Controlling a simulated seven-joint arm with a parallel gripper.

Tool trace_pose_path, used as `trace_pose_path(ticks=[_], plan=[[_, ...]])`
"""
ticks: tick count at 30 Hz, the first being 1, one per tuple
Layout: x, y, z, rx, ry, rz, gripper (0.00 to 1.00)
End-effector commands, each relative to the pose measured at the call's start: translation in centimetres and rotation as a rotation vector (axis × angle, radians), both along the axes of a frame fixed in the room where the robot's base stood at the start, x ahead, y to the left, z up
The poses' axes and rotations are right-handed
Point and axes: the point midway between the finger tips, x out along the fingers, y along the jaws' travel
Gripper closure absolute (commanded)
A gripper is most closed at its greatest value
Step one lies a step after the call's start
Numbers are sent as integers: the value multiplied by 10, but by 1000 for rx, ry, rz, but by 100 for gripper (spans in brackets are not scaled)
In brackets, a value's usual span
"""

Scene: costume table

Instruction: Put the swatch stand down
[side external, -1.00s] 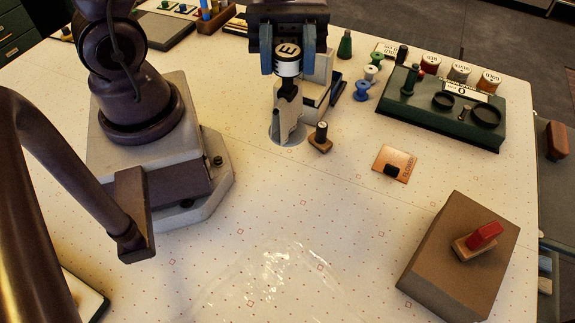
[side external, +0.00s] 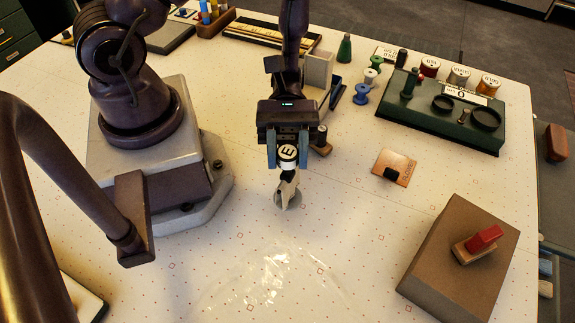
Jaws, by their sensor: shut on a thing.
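The swatch stand (side external: 287,187) has a white cap with a black band and the letter E, a pale flat piece below it and a grey round base. My gripper (side external: 287,157) is shut on the stand's cap, with one blue finger on each side. The stand hangs below the gripper, over the pale dotted table (side external: 240,225) right of my arm's base. I cannot tell whether its round base touches the table.
A wooden block with a dark knob (side external: 322,142) is just behind the gripper. A copper card (side external: 395,167) lies to the right, and a brown box (side external: 460,262) with a red-topped stamp (side external: 483,238) stands front right. A clear, shiny sheet (side external: 275,280) lies in front.

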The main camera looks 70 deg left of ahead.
Motion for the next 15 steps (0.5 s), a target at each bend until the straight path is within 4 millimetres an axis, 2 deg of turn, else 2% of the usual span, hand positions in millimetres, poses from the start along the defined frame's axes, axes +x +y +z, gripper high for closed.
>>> trace_pose_path(ticks=[6,15], plan=[[0,0,-27,-1,3,0,100],[0,0,-30,-1,0,0,100]])
